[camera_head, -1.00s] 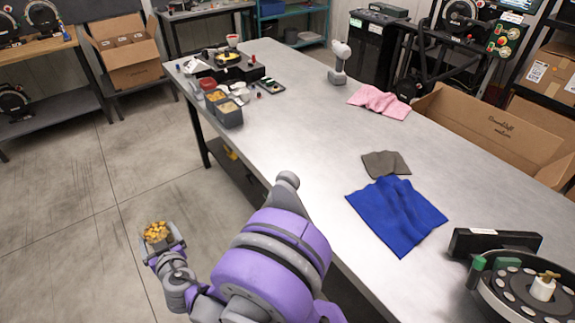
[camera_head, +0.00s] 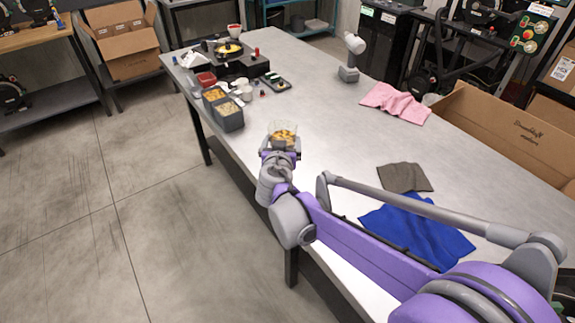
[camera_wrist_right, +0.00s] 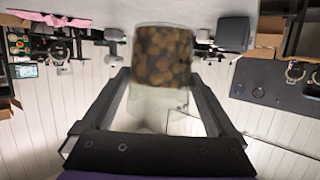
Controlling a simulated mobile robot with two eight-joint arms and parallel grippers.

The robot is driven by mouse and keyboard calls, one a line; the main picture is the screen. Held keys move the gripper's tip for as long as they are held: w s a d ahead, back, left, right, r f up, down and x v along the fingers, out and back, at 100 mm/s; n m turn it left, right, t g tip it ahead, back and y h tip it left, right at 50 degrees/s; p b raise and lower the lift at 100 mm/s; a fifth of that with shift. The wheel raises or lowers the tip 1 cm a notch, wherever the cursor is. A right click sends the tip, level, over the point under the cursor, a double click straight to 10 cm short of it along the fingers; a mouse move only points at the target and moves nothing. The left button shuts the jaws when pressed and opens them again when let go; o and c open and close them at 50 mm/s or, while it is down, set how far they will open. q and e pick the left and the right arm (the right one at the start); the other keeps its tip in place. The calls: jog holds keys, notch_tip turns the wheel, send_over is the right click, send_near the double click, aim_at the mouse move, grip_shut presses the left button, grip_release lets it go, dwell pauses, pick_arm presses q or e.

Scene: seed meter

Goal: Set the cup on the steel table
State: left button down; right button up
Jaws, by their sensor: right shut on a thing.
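The clear cup with yellow-brown seeds (camera_head: 284,131) is upright in my right gripper (camera_head: 279,146). It shows over the near left part of the steel table (camera_head: 310,85), close to the long edge. I cannot tell whether its base touches the tabletop. In the right wrist view the cup (camera_wrist_right: 162,58) sits between the two fingers of the gripper (camera_wrist_right: 162,85), with the scene upside down and the grey tabletop along the top. My left gripper is not in view.
Grey bins (camera_head: 228,112), a black scale-like device (camera_head: 240,65) and small parts crowd the table's far left. The table middle is clear.

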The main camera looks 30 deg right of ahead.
jog(key=shift+w+d+r, duration=0.1)
jog(key=shift+d, duration=0.3)
notch_tip(320, 180, down, 5)
jog(key=shift+a+f+b, duration=0.1)
jog(key=shift+b, duration=0.45)
jog(key=shift+f+b, duration=0.35)
jog(key=shift+f, duration=1.75)
jog(key=shift+f, duration=0.15)
jog(key=o, duration=1.2)
jog(key=shift+c, duration=0.2)
